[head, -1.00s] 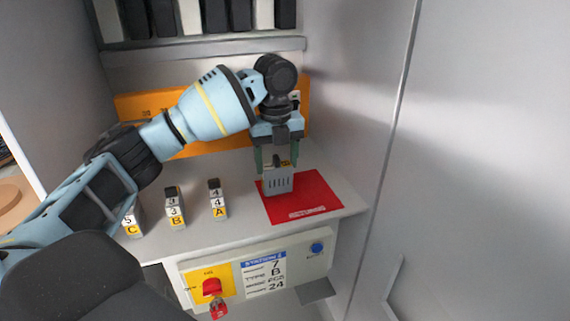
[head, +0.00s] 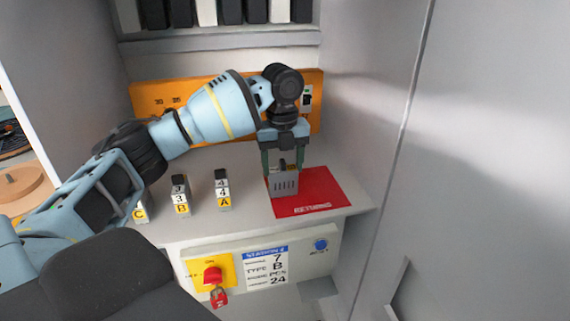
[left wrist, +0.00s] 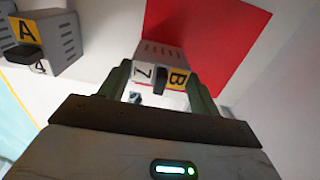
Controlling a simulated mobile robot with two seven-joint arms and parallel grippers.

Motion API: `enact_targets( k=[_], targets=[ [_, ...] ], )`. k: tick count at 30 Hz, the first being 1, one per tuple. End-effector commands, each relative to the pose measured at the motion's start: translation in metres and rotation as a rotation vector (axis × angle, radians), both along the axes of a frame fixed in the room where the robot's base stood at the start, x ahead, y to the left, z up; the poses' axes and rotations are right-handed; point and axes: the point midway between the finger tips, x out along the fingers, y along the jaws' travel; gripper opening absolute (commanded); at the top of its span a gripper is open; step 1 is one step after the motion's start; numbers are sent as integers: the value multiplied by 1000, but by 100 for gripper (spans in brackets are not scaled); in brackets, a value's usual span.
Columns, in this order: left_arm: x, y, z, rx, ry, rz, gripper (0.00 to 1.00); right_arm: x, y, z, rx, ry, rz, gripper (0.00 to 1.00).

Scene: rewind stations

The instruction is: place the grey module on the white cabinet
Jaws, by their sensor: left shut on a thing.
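My left gripper (head: 285,172) is shut on a grey module (head: 284,186) with vent slots. In the left wrist view the held module (left wrist: 163,58) shows a white label with 7 and a yellow label with B. In the head view it overlaps the left part of the red RETURNS mat (head: 318,192); I cannot tell whether it touches the surface. The mat lies on the pale top (head: 240,225) of a white cabinet-like station. My right gripper is not in view.
Three similar modules, labelled A (head: 223,190), B (head: 181,196) and C (head: 140,208), stand left of the mat. A panel with a red switch (head: 212,275) is on the station's front. An orange panel (head: 155,98) stands behind, and a grey wall (head: 385,130) bounds the right.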

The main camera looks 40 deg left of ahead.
Motion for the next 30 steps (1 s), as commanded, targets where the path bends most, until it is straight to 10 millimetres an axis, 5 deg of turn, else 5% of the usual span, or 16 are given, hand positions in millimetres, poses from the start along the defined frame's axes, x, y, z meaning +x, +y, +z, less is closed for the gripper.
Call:
enact_targets(
  k=[7,8,12,23,30],
  targets=[
    [0,0,-4,-1,-2,0,23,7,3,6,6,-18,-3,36],
    [0,0,-4,-1,-1,0,66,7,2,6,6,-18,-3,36],
    [0,0,-4,0,0,0,84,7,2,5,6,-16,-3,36],
    [0,0,-2,1,-1,0,85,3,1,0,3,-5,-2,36],
    [1,-1,32,-1,-4,-1,85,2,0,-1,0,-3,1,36]
  ],
)
